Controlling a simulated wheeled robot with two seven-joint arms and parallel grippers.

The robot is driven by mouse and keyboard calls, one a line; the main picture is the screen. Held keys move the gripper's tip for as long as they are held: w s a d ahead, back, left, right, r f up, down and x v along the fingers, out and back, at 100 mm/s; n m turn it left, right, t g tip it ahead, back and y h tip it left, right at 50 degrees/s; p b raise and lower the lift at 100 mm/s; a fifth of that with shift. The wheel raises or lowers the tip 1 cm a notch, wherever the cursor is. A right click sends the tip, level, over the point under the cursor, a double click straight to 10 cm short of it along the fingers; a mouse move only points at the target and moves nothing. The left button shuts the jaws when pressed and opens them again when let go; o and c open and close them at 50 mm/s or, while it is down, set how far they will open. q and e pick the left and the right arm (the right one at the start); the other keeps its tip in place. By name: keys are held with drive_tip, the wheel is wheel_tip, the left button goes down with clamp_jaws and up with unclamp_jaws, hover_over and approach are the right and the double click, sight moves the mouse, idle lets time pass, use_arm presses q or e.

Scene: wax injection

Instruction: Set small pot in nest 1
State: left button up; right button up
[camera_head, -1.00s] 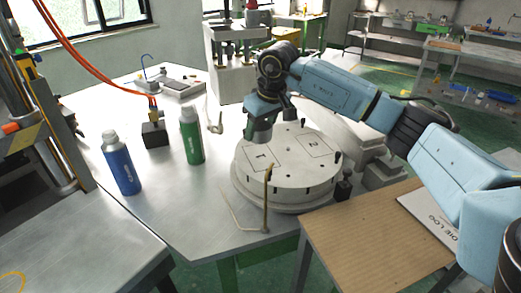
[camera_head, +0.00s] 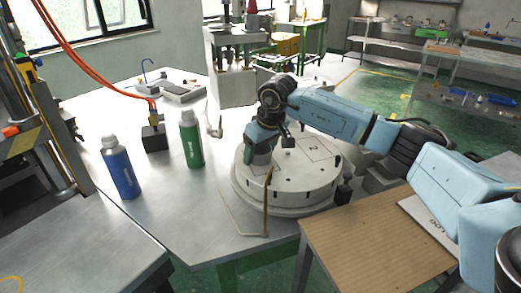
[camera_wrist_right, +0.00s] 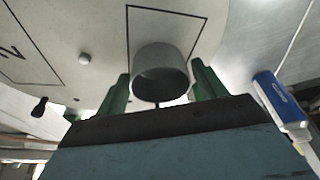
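The small pot (camera_wrist_right: 161,70) is a grey round cup. In the right wrist view it sits between the two green fingers of my right gripper (camera_wrist_right: 162,82), which look closed close against its sides. Behind it is a black outlined square on the pale round plate (camera_wrist_right: 95,25). In the head view my right gripper (camera_head: 258,157) is low over the left part of the round turntable (camera_head: 310,185), where the nest 1 square is. The gripper hides most of that square and the pot. I cannot tell whether the pot touches the plate. My left gripper is not in view.
The nest 2 square (camera_head: 315,149) beside it is empty. A bent brass rod (camera_head: 267,200) stands at the turntable's front. A green bottle (camera_head: 191,140) and a blue bottle (camera_head: 121,168) stand to the left. A black block (camera_head: 154,138) stands behind them.

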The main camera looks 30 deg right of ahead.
drive_tip(key=shift+o, duration=0.4)
drive_tip(key=shift+r, duration=0.1)
drive_tip(key=shift+r, duration=0.25)
drive_tip(key=v, duration=1.1)
drive_tip(key=shift+r+p, duration=0.3)
drive_tip(key=shift+s, duration=0.15)
